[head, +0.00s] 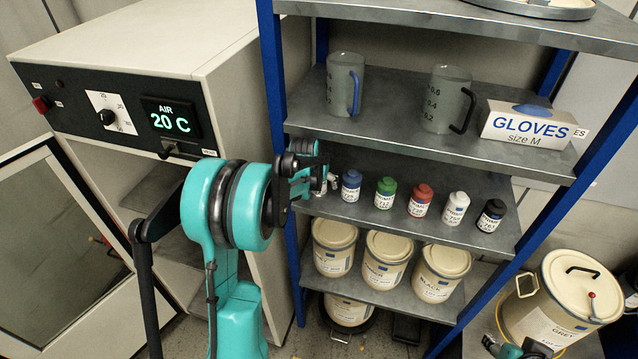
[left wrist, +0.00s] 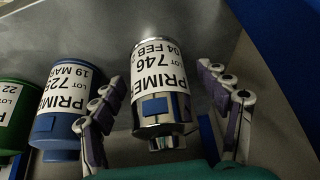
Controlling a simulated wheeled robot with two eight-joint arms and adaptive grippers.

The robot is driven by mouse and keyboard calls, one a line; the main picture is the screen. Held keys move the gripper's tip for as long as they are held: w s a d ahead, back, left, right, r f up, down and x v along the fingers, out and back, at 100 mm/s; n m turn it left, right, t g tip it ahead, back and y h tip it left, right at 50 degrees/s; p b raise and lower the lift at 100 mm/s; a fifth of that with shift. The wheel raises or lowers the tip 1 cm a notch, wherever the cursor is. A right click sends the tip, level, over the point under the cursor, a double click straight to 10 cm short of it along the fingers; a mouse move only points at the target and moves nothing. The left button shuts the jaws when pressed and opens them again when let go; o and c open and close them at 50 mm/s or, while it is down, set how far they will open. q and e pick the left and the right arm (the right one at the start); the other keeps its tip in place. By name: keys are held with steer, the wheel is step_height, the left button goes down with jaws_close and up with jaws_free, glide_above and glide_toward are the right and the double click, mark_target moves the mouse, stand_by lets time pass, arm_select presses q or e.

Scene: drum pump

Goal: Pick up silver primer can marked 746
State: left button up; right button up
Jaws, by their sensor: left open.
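The silver primer can (left wrist: 160,95) stands on the shelf in the left wrist view, its label reading PRIMER, LOT 746. My left gripper (left wrist: 158,80) is open, with one finger on each side of the can. Gaps show between the fingers and the can. In the head view my left gripper (head: 308,170) reaches into the shelf at the left end of the can row and mostly hides the silver can. My right gripper (head: 518,348) is at the bottom right edge, partly cut off; its jaw state is unclear.
A blue can (left wrist: 62,105) stands close beside my left gripper's finger, with a green can (head: 385,192), red can (head: 421,200), white can (head: 456,208) and black can (head: 490,215) further right. The shelf above holds jugs (head: 345,85) and a glove box (head: 525,125). A blue post (head: 272,80) stands left.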

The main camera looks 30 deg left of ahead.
arm_select(q)
steer(key=shift+s+r, duration=0.1)
steer(key=c, duration=1.5)
steer(key=shift+r, duration=0.1)
